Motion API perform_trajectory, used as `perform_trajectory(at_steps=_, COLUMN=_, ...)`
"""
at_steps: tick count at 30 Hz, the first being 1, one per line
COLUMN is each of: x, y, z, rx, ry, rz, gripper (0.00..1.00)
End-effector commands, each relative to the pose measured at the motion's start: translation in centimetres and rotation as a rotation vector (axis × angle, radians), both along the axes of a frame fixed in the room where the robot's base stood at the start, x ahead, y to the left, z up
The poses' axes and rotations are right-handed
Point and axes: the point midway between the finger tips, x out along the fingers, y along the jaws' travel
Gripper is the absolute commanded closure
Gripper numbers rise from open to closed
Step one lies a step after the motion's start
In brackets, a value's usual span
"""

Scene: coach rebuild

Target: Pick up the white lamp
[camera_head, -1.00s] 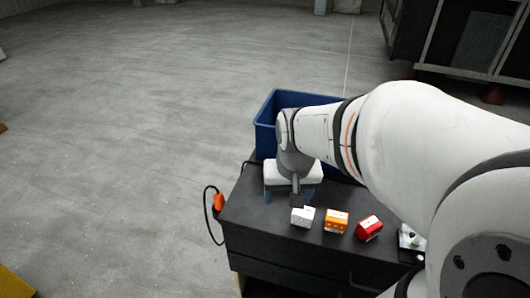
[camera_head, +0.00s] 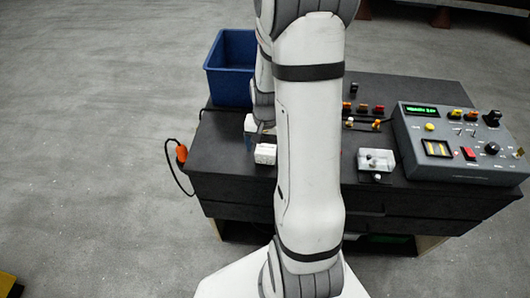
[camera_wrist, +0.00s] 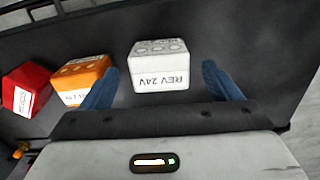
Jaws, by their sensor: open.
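The white lamp (camera_wrist: 161,68) is a small block with "REV 24V" on its side and round marks on top. It sits on the dark bench top (camera_wrist: 240,35). In the head view the white lamp (camera_head: 265,154) shows just left of my arm. My gripper (camera_wrist: 160,70) is open, with its blue fingers to the left and right of the lamp in the wrist view. Gaps show on both sides, the right one wider. I cannot tell whether the fingertips are down at the lamp's height. In the head view my gripper (camera_head: 254,137) is mostly hidden behind my arm.
An orange lamp (camera_wrist: 82,80) stands close beside the left finger, with a red lamp (camera_wrist: 25,88) further left. A blue bin (camera_head: 229,75) stands at the bench's back left. A grey control console (camera_head: 460,145) and a small switch box (camera_head: 376,161) are on the right.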

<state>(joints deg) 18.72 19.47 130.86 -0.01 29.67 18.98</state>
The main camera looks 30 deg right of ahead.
Motion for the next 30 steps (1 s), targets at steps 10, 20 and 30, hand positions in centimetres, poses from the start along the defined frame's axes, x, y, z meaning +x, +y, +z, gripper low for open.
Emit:
perform_trajectory(at_steps=10, x=0.0, y=-0.1, z=-3.1, rx=0.001, ry=0.001, rz=0.001, gripper=0.16)
perform_trajectory(at_steps=20, x=0.0, y=0.0, z=-3.1, rx=0.0, ry=0.0, rz=0.002, gripper=0.28)
perform_trajectory(at_steps=30, x=0.1, y=0.0, z=-3.1, rx=0.0, ry=0.0, rz=0.003, gripper=0.56)
